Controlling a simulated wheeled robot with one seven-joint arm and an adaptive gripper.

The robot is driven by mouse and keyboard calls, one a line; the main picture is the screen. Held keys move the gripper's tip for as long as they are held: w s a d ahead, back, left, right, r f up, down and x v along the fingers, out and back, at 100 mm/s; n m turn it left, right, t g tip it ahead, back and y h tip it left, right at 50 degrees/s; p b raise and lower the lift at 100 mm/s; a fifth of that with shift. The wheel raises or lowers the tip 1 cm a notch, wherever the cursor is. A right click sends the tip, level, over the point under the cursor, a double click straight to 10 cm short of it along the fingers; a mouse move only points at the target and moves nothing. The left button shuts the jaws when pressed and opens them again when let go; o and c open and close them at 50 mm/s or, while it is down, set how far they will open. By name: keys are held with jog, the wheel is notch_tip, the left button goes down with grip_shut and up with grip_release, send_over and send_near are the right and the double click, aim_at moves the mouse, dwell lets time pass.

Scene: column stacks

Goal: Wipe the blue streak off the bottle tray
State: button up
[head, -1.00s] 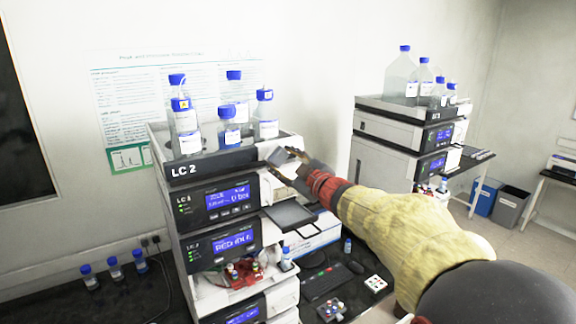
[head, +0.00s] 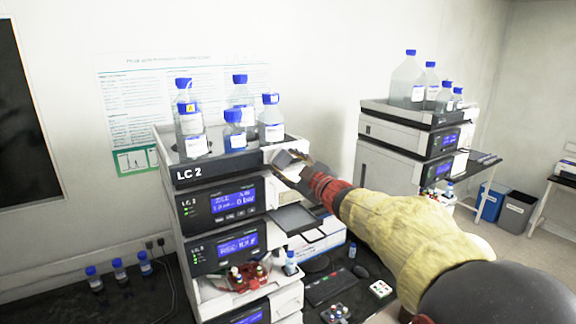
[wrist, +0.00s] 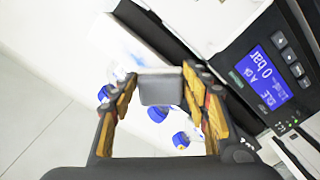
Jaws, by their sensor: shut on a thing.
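The bottle tray (head: 235,160) is the dark-rimmed top of the LC 2 stack, with several clear blue-capped bottles (head: 190,130) on it. My gripper (head: 291,162) is at the tray's right front corner. I cannot tell whether the block touches the tray. In the wrist view, blue bottle caps (wrist: 181,139) show beyond the fingers (wrist: 160,84). I cannot clearly make out the blue streak; bottles, rim and gripper hide parts of the tray.
A module with a lit blue display (head: 236,198) is below the tray, and it is close beside my gripper in the wrist view. A dark shelf (head: 293,220) juts out below my gripper. A second bottle-topped stack (head: 412,130) stands to the right.

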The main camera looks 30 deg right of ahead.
jog(key=shift+w, duration=0.7)
jog(key=shift+d+p, duration=1.5)
jog(key=shift+d, duration=2.65)
jog(key=shift+a+b, duration=1.75)
jog(key=shift+a, duration=2.5)
jog(key=shift+s+d, duration=0.15)
jog(key=shift+s, duration=2.85)
